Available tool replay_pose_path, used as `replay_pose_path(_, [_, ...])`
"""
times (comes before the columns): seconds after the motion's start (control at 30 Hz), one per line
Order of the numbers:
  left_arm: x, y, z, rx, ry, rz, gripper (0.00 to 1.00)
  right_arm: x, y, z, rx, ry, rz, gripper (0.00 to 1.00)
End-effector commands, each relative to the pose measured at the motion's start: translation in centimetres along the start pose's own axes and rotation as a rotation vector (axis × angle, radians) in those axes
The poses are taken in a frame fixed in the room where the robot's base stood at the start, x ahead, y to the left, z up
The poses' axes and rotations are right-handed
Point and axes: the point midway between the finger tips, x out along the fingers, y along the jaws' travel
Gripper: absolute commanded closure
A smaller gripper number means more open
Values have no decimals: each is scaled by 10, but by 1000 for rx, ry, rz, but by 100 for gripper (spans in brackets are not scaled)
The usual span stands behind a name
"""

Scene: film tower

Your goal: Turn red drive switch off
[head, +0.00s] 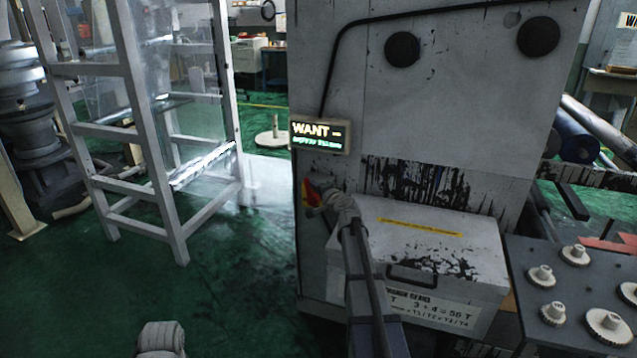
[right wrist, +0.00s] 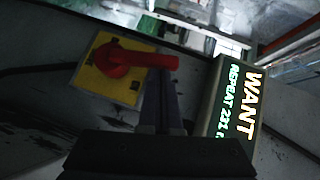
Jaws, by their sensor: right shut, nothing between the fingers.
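The red drive switch is a red knob with a bar handle (right wrist: 140,58) on a yellow square plate (right wrist: 106,78). In the right wrist view its handle points right, toward the lit display. In the head view the switch (head: 308,193) is small on the machine's left side and partly covered by my right gripper (head: 324,199). My right gripper (right wrist: 166,92) is shut and empty, its fingers close beside the handle's outer end; I cannot tell whether they touch. A grey ribbed part, seemingly of my left gripper (head: 161,338), shows at the bottom edge; its fingers cannot be made out.
A lit sign reading WANT (head: 320,135) sticks out above the switch and stands close right of the fingers in the wrist view (right wrist: 228,105). A white box (head: 425,235) juts out right of the switch. A grey frame (head: 165,215) stands left; green floor between is clear.

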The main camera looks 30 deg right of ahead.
Motion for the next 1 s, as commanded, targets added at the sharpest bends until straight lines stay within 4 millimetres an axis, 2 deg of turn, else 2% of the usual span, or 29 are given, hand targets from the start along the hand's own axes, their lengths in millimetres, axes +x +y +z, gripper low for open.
replay_pose_path(0.03, [-16,-2,1,0,0,0,50,2,-11,2,-29,-3,28,100])
replay_pose_path(0.1, [-26,-2,2,0,0,0,50,6,-14,6,-73,-4,72,100])
replay_pose_path(0.5, [-70,-7,4,-1,0,0,50,27,-17,26,-330,-3,330,100])
replay_pose_path(0.7, [-83,-8,5,-1,0,0,50,39,-14,38,-464,-3,463,100])
replay_pose_path(1.0, [-90,-9,5,-1,0,0,50,55,-4,53,-664,-1,662,100])
